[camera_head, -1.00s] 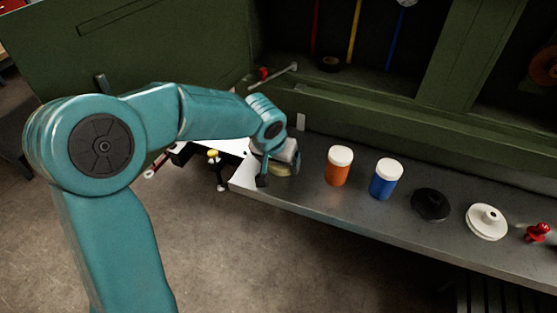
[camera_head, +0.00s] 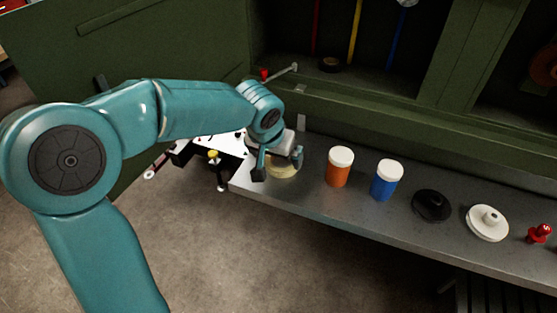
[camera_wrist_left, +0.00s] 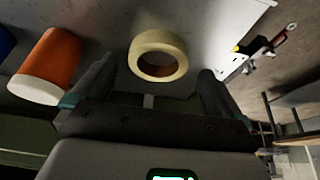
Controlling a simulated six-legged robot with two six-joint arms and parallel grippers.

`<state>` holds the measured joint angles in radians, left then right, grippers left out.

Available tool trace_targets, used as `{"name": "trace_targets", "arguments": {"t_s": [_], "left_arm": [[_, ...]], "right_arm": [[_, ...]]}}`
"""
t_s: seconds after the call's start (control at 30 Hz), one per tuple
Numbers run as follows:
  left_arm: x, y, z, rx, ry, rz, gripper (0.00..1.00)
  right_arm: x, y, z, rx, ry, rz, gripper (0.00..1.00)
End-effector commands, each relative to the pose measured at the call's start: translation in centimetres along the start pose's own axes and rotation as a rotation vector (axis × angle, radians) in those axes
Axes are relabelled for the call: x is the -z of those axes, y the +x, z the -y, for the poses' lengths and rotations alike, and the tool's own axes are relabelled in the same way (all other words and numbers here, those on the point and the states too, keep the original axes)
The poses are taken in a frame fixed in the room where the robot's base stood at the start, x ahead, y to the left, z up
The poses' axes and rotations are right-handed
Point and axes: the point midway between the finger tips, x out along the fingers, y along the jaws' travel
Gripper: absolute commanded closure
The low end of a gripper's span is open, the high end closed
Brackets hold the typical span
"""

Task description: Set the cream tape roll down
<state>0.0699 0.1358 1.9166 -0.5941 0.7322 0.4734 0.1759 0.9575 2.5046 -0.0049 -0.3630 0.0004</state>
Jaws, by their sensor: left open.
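The cream tape roll (camera_head: 283,170) lies flat on the grey bench shelf, near its left end. It also shows whole in the left wrist view (camera_wrist_left: 158,55), with its hole visible. My left gripper (camera_head: 278,168) is open just above and around the roll in the head view. In the left wrist view its two dark fingers (camera_wrist_left: 152,85) are spread wide, and the roll sits just beyond them, apart from both. My right gripper is in neither view.
An orange jar (camera_head: 339,168) and a blue jar (camera_head: 385,181), both white-lidded, stand right of the roll. Further right are a black disc (camera_head: 431,206), a white flanged part (camera_head: 487,223) and a red knob (camera_head: 539,233). The green cabinet wall rises behind.

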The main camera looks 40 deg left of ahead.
Motion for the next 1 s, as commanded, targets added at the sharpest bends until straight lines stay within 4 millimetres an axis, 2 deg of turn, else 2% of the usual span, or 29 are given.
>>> {"name": "trace_targets", "arguments": {"t_s": [0.03,0.2,0.4,1.0], "left_arm": [[0.1,-1.4,-0.1,-0.003,0.001,-0.007,0.00],[0.1,-5.2,-0.1,-0.002,0.001,-0.004,0.00],[0.0,-7.6,0.0,-0.001,0.001,-0.001,0.00],[0.0,-8.1,0.0,0.000,0.000,0.001,0.00]], "right_arm": [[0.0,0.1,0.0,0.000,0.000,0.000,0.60],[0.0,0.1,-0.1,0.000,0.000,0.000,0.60],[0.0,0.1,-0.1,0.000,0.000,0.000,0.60],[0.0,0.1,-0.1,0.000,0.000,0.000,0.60]]}}
